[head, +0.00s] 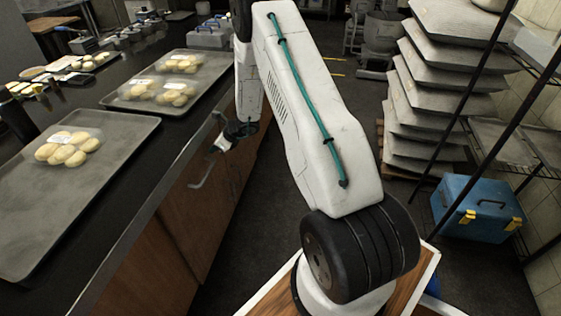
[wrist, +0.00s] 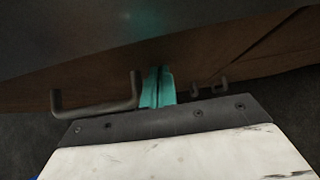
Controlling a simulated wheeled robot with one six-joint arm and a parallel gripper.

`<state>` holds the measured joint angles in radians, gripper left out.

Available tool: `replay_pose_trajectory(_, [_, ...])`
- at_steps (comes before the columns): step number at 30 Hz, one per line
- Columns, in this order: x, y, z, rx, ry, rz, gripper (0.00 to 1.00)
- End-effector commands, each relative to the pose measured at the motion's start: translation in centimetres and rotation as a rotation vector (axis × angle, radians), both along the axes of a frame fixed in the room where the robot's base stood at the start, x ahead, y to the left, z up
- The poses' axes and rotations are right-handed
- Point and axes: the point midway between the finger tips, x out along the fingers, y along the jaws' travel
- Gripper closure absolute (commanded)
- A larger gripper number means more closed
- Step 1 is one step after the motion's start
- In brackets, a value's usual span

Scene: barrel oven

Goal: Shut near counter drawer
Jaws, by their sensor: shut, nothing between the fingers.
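The near counter drawer has a brown wooden front (wrist: 40,93) under the dark counter edge in the wrist view. Its dark bar handle (wrist: 97,108) is left of my gripper; a grey handle also sticks out from the counter in the head view (head: 203,172). My gripper (wrist: 157,86) has teal fingers shut together with nothing between them. The fingertips point at the wooden front beside the handle, close to it; I cannot tell if they touch. In the head view my gripper (head: 222,145) is small beside the counter front. How far the drawer stands out is not clear.
Another handle (wrist: 208,87) lies right of my gripper. The dark countertop (head: 150,178) holds trays with bagged rolls, including a near tray (head: 60,215). Stacked grey slabs (head: 440,75) and a blue toolbox (head: 478,207) stand right. Dark floor (head: 265,215) is free along the counter.

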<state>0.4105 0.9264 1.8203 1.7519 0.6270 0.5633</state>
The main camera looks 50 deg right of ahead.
Motion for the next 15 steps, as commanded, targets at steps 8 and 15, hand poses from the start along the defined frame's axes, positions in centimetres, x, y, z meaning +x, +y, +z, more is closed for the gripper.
replay_pose_trajectory(8, [0.98,0.49,0.0,0.001,-0.001,-0.001,1.0])
replay_pose_trajectory(15, [1.24,0.87,0.11,0.001,-0.004,0.004,1.0])
